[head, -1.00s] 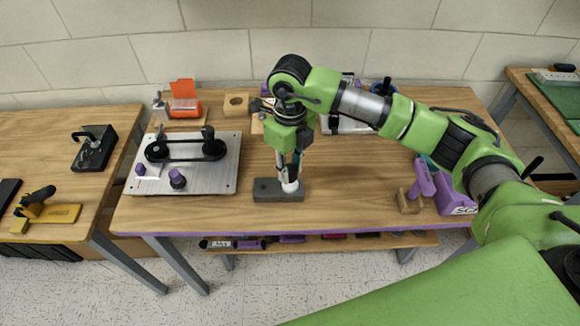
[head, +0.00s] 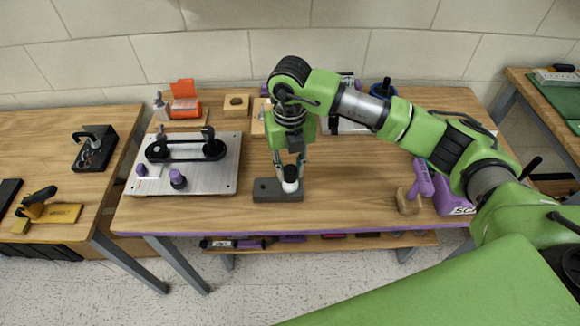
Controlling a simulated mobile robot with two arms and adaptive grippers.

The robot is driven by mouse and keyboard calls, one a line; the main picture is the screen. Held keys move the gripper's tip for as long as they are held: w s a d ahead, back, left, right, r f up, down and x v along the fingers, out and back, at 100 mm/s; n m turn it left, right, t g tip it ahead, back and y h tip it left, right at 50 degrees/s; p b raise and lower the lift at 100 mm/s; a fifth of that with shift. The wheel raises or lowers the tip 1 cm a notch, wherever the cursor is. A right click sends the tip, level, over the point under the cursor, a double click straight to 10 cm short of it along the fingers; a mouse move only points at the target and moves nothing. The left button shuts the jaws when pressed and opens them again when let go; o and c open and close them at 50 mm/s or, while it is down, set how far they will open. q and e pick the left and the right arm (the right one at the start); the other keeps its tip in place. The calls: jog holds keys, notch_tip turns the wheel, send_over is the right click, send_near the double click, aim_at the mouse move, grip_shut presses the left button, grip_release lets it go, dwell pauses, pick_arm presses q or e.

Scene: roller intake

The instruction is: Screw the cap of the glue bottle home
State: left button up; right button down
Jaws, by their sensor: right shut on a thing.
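The white glue bottle (head: 290,186) stands upright in a dark grey block (head: 265,190) near the front middle of the table. Its dark cap (head: 290,172) sits at the top of the bottle, between the fingers of my right gripper (head: 290,170). The gripper points straight down and is shut on the cap. The fingers partly cover the cap, and I cannot tell whether a gap shows under it. My left gripper is not in view.
A metal plate (head: 215,180) with a black belt on rollers and purple knobs lies to the left. An orange box (head: 184,106) and wooden block (head: 236,105) stand behind. A purple tool and box (head: 452,198) are at right. The table front is mostly clear.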

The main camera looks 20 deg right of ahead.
jog(key=m, duration=0.4)
jog(key=shift+p, duration=0.4)
jog(key=shift+m, duration=0.3)
jog(key=m+p, duration=0.1)
jog(key=m, duration=0.1)
jog(key=shift+r+m, duration=0.1)
jog(key=shift+m, duration=1.1)
jog(key=m+p, duration=0.1)
jog(key=m, duration=0.1)
jog(key=shift+m, duration=0.4)
jog(key=shift+m+p, duration=0.45)
jog(key=shift+m, duration=0.45)
